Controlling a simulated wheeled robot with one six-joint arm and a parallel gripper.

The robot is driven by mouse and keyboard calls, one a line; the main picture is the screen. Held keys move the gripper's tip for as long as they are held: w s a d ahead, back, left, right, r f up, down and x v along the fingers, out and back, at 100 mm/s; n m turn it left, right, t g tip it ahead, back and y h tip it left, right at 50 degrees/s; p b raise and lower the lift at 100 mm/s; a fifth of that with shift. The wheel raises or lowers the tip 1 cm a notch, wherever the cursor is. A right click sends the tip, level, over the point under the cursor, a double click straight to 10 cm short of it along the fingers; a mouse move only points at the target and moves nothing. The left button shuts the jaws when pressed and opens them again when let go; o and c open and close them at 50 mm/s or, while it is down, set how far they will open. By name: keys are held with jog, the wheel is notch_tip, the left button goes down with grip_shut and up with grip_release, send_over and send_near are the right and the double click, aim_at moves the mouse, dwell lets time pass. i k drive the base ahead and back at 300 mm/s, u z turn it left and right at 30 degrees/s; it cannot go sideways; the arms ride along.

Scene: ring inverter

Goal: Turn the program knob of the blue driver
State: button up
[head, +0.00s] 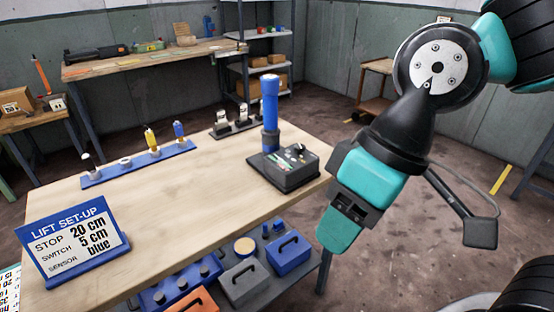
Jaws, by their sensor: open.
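A dark control unit (286,170) stands near the right end of the wooden table, with small coloured markings and a dark knob (300,149) on its sloped top. A tall bright-blue driver (270,100) stands upright at its back left, with a darker blue collar low down. My gripper (338,232) hangs off the table's right edge, in front and to the right of the unit. It is open, apart from the knob and holds nothing visible. The knob's markings are too small to read.
A blue-framed sign (75,238) stands at the table's (190,215) front left. A blue rack (140,164) with several small items and a dark stand (233,127) are farther back. The table's middle is clear.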

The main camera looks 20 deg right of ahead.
aim_at(300, 147)
jog(key=k, duration=0.6)
jog(key=z, duration=0.6)
jog(key=i, duration=1.2)
jog(key=u, duration=0.75)
